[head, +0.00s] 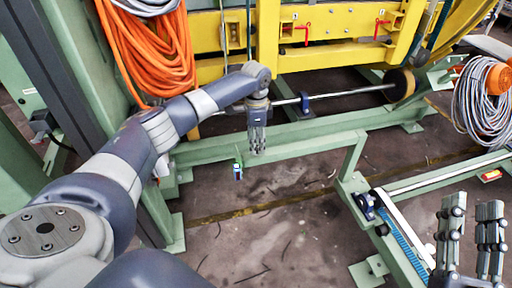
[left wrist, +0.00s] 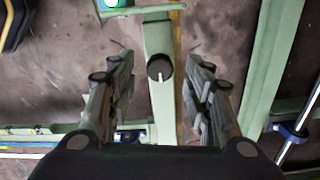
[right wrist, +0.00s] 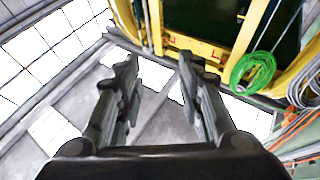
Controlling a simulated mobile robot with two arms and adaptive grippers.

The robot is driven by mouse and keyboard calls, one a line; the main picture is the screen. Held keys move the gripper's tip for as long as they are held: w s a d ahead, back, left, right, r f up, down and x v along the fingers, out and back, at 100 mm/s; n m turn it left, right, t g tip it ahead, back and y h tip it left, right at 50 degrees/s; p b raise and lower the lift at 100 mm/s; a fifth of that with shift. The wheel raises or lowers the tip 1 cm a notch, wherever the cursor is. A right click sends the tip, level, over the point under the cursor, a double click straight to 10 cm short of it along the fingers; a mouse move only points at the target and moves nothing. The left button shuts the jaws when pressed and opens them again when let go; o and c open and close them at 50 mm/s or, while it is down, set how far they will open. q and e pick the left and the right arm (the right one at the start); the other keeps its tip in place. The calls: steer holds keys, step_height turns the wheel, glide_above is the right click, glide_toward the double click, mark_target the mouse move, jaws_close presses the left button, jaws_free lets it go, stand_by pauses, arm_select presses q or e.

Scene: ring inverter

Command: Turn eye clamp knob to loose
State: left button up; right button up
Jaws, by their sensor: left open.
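A round black knob (left wrist: 160,67) with a white pointer mark sits on a green beam in the left wrist view. The mark runs nearly upright in that picture, toward its lower edge. My left gripper (head: 257,148) is open and points down over the green frame. Its fingers (left wrist: 158,75) stand apart on either side of the knob in that view; I cannot tell how far above it they are. I cannot make out the knob in the head view. My right gripper (head: 470,232) is open and empty at the lower right, far from the knob.
A green beam (head: 300,148) crosses under my left gripper. A steel rod (head: 345,95) runs behind it below the yellow frame (head: 335,58) with red handles. Orange hose (head: 165,60) hangs at the left. A small dark device (head: 238,172) is nearby. Open floor lies in front.

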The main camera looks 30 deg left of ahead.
arm_select(q)
steer(key=shift+f, duration=1.05)
arm_select(e)
steer(key=shift+s+r+t+y, duration=0.15)
steer(key=shift+s+r+t, duration=0.4)
steer(key=shift+r, duration=0.25)
steer(key=shift+s+r+t+y, duration=0.15)
steer(key=shift+s+r+t, duration=0.35)
steer(key=shift+r, duration=0.3)
arm_select(q)
steer(key=shift+c, duration=0.5)
arm_select(e)
steer(key=shift+w, duration=0.1)
arm_select(q)
steer(key=c, duration=1)
